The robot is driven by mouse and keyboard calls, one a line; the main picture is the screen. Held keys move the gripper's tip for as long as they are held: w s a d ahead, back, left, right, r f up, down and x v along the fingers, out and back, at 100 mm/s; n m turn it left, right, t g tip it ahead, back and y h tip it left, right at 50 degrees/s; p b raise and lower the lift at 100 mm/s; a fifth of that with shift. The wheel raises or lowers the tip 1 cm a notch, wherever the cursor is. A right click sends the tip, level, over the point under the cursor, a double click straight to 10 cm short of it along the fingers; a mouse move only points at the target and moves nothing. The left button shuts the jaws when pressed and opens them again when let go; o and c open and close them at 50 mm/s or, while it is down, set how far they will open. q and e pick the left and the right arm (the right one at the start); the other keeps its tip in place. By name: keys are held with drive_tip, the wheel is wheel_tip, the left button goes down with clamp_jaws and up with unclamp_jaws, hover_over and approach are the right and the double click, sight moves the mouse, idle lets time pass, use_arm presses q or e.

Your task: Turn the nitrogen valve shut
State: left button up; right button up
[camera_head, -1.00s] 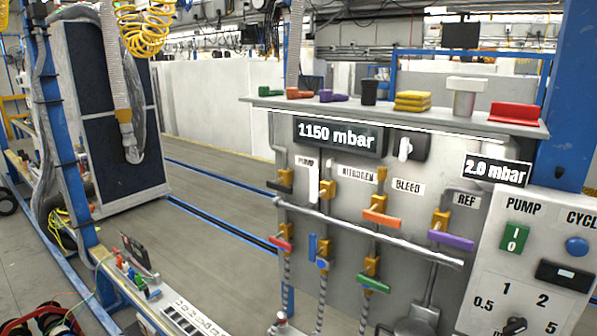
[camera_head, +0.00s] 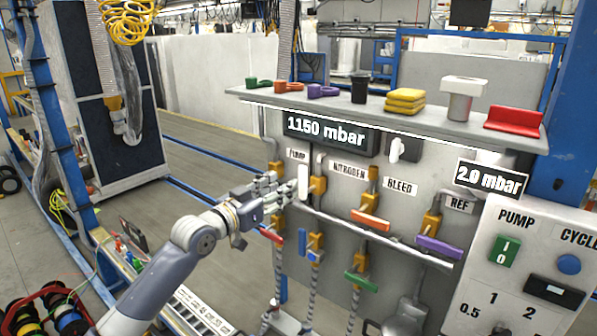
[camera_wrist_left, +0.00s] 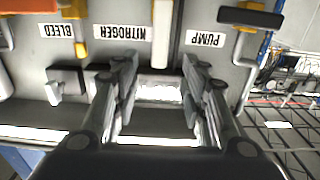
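The nitrogen valve (camera_head: 304,182) has a white lever that stands upright, with a yellow body, on the grey panel just left of the NITROGEN label (camera_head: 348,169). My left gripper (camera_head: 280,186) reaches in from the left, with its fingers just left of the white lever in the head view. In the left wrist view, which shows the panel upside down, the white lever (camera_wrist_left: 162,35) lies ahead of the gap between the two fingertips (camera_wrist_left: 158,75). The fingers are apart and nothing is held. I cannot tell whether a finger touches the lever. My right gripper is out of view.
The pump valve's dark lever (camera_wrist_left: 249,17) is close by. A red lever (camera_head: 271,235) and a white pipe (camera_head: 375,237) sit lower on the panel. The shelf (camera_head: 335,112) above carries coloured handles, a black cup and yellow pads. The REF valve's purple lever (camera_head: 439,247) is farther right.

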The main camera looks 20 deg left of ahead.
sight(301, 175)
use_arm(q)
drive_tip(key=p+x, duration=0.2)
drive_tip(key=x, duration=0.6)
drive_tip(key=shift+p+x, duration=0.35)
drive_tip(key=shift+x, duration=0.5)
drive_tip(key=shift+f, duration=0.1)
clamp_jaws()
